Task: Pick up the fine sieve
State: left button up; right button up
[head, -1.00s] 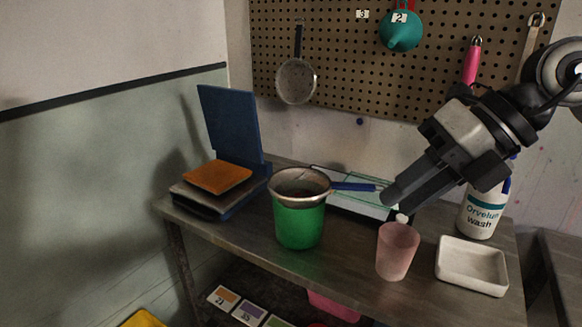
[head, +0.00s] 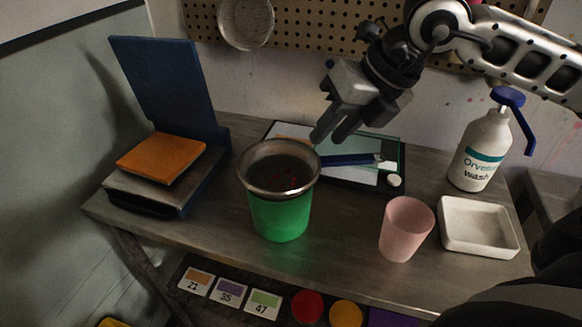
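A sieve with a round metal rim (head: 245,180) rests on top of the green bucket (head: 280,218), with dark mesh and some red specks showing inside. I cannot tell by mesh which one is finer. My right gripper (head: 328,139) is above and just behind the blue handle, pointing down, its fingers slightly apart with nothing between them. My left gripper is not in view.
A pink cup (head: 406,230), a white dish (head: 480,226) and a wash bottle (head: 482,150) stand at the right. A blue stand with an orange block (head: 160,158) is at the left. The table front between bucket and cup is clear.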

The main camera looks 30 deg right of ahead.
jog(key=p+x, duration=0.1)
jog(key=x, duration=0.5)
jog(key=shift+w, duration=0.3)
jog(key=shift+r, duration=0.15)
grip_shut()
